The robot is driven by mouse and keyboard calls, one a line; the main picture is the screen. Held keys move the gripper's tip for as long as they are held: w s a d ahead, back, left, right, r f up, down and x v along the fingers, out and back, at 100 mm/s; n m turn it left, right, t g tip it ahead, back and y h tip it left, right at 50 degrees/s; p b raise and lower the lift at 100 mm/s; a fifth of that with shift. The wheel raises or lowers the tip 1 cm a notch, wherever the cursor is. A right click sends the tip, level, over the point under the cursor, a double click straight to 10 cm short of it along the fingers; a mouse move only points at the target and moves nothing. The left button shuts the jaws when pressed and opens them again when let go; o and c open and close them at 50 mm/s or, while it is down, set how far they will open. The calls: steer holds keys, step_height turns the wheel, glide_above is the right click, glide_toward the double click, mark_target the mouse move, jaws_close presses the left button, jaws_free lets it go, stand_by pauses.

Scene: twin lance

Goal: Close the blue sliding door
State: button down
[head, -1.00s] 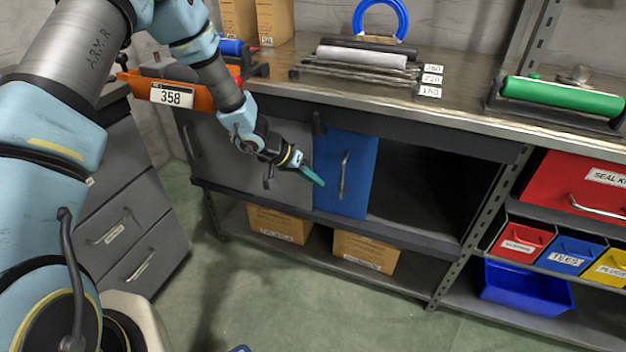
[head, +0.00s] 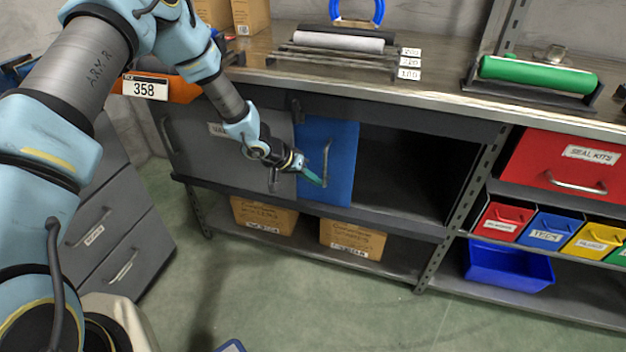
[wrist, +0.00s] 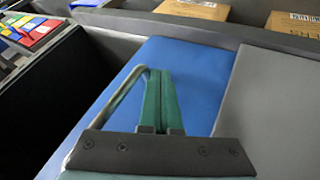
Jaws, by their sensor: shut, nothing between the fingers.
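The blue sliding door (head: 345,160) stands in the cabinet under the bench, beside a grey door (head: 225,150). To its right the cabinet is an open dark compartment (head: 415,180). The blue door has an upright grey bar handle (head: 326,163). My gripper (head: 314,180), with green fingers, is at the door's left part, just left of the handle's lower end. In the wrist view the shut, empty fingers (wrist: 162,100) lie over the blue door (wrist: 205,75), right alongside the handle (wrist: 118,98). I cannot tell whether they touch it.
Below the cabinet, cardboard boxes (head: 353,238) stand on a lower shelf. A metal post (head: 470,190) separates the compartment from the red drawer (head: 565,165) and coloured bins at right.

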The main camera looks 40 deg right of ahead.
steer(key=s+d+b, duration=0.4)
steer(key=s+d, duration=0.4)
steer(key=s, duration=0.4)
steer(key=s+d+b, duration=0.5)
steer(key=s+d, duration=0.3)
steer(key=s, duration=0.5)
